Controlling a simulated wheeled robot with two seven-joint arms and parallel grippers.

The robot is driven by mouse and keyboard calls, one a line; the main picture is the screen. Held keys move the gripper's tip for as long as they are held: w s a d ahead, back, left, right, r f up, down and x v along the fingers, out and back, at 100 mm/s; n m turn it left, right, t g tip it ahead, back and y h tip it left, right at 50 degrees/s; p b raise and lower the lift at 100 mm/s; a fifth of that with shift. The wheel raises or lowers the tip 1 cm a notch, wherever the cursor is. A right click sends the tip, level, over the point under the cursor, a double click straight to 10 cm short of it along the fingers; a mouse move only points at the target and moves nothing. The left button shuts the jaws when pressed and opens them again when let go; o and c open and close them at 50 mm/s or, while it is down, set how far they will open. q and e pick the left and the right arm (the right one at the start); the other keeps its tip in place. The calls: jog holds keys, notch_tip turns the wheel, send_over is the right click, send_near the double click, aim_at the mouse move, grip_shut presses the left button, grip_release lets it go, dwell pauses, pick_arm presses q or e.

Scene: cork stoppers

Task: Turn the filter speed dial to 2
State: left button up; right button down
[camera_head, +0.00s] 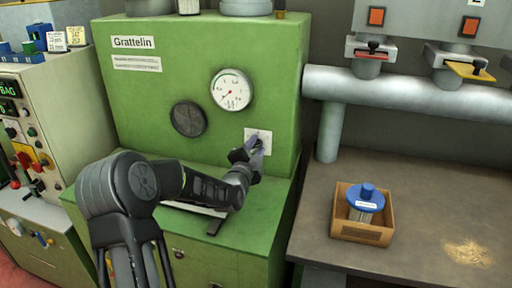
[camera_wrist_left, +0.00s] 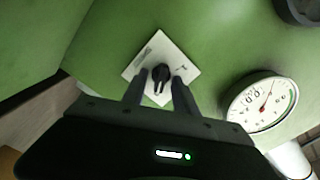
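The filter speed dial is a black knob (camera_wrist_left: 160,74) on a square white plate (camera_wrist_left: 138,66) fixed to the front of the green Grattelin machine (camera_head: 200,50). The plate also shows in the head view (camera_head: 267,134), partly covered by my gripper. My left gripper (camera_wrist_left: 159,82) is open, with one finger on each side of the knob and a small gap visible to it. In the head view my left gripper (camera_head: 256,148) is at the plate. The markings on the plate are too small to read. My right gripper is not in view.
A round white gauge (camera_head: 231,90) and a dark round vent (camera_head: 188,119) sit left of the dial. The green ledge lies below. On the right, a bench (camera_head: 400,180) holds a cardboard box (camera_head: 362,234) with a blue-topped item, under a grey pipe (camera_head: 410,97).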

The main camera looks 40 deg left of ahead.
pick_arm(q)
jog(key=shift+c, duration=0.5)
grip_shut()
jog(key=n+b, duration=0.9)
jog(key=b, duration=0.4)
jog(key=shift+a+f+n, duration=0.1)
jog(key=shift+f+n, duration=0.05)
jog(key=shift+n, duration=0.15)
jog(key=shift+s+r+n+b, duration=0.1)
jog(key=shift+r+n+b, duration=0.1)
jog(key=shift+n+b, duration=1.1)
jog(key=shift+o, duration=0.5)
grip_release()
